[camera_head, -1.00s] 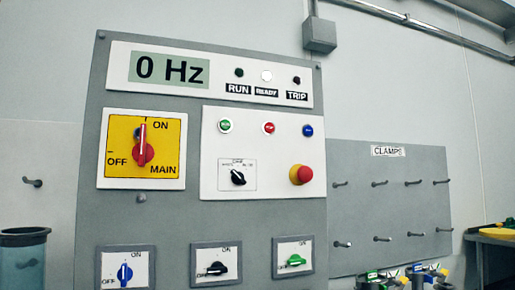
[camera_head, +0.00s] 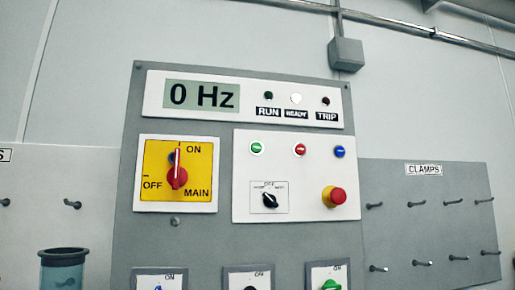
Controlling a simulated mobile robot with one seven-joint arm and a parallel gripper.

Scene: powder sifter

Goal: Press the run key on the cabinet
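The grey cabinet (camera_head: 205,249) stands upright in the middle of the head view. Its white key panel (camera_head: 300,208) carries a green key (camera_head: 256,148) at the left, which looks like the run key, though its lettering is too small to read. A red key (camera_head: 299,150) and a blue key (camera_head: 339,152) sit to its right. The display (camera_head: 201,96) reads 0 Hz. The READY lamp (camera_head: 296,98) is white; the RUN lamp (camera_head: 268,96) and TRIP lamp (camera_head: 326,100) look dark. The main switch (camera_head: 177,175) points to ON. My gripper is not in view.
A red mushroom button (camera_head: 335,196) on a yellow base sticks out below the keys, beside a black selector (camera_head: 270,200). Pegboards with hooks flank the cabinet, one labelled CLAMPS (camera_head: 420,215). A blue-green cylinder (camera_head: 63,270) stands at the lower left. The space before the panel looks clear.

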